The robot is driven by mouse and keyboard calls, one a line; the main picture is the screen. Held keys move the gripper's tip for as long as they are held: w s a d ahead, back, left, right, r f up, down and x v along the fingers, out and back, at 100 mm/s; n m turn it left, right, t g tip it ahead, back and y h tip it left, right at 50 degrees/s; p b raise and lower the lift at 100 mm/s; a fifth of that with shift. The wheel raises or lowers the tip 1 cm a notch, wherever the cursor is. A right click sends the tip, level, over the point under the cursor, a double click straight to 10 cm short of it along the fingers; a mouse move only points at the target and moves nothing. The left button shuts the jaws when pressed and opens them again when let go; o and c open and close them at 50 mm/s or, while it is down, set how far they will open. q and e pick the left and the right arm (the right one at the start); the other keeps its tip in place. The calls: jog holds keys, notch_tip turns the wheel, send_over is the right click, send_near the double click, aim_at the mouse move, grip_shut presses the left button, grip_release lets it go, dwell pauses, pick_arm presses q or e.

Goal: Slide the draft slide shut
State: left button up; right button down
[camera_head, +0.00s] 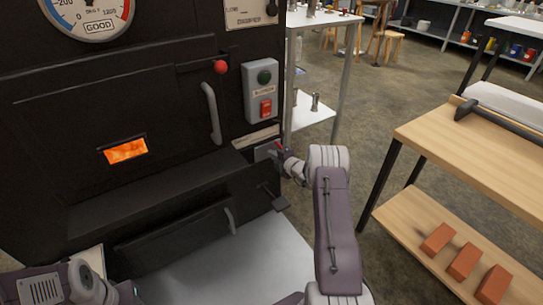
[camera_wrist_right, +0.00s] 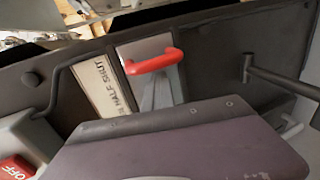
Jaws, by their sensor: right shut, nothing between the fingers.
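The draft slide is a bare metal plate (camera_wrist_right: 150,72) with a red loop handle (camera_wrist_right: 153,62), set in the dark front of the evaporator. A label strip beside it reads "HALF SHUT" (camera_wrist_right: 113,85). A dark purple part of my arm covers the lower wrist view. My left gripper's fingers are not visible.
Above the slide is a grey switch box (camera_head: 262,91) with green and red buttons. A curved door handle (camera_head: 211,113) and a red knob (camera_head: 221,67) are nearby. A wooden bench (camera_head: 480,150) stands right, with bricks (camera_head: 463,261) on its lower shelf. Open floor lies between.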

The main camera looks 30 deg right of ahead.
jog(key=p+v, duration=0.6)
jog(key=v, duration=0.3)
jog(key=shift+s+a+f, duration=0.15)
jog(key=shift+a+f, duration=0.2)
jog(key=shift+a, duration=0.3)
